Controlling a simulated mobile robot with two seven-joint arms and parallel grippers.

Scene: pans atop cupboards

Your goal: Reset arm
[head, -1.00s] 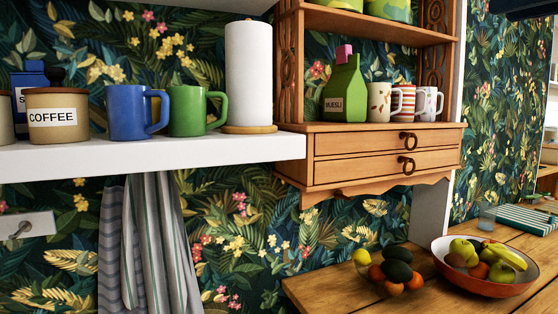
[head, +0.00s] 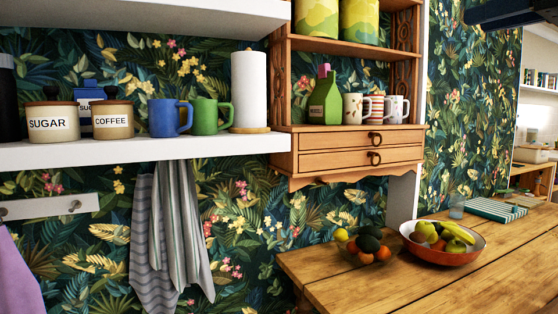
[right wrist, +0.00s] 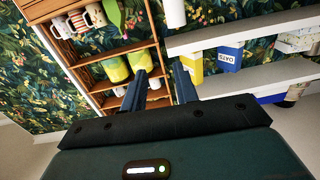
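A dark part of my right arm or gripper (head: 515,12) shows at the top right corner of the head view. In the right wrist view my right gripper (right wrist: 160,82) has its two dark fingers apart with nothing between them. Beyond the fingers are a wooden shelf unit and white shelves, tilted in this view. The fingers do not appear to touch anything. My left gripper is not in view.
A wooden table (head: 330,285) bears a red fruit bowl (head: 440,254) and a second fruit pile. A white shelf (head: 150,150) holds jars, blue and green mugs and a paper roll (head: 249,90). A wooden cabinet (head: 360,152) holds mugs and a green muesli bottle (head: 325,98).

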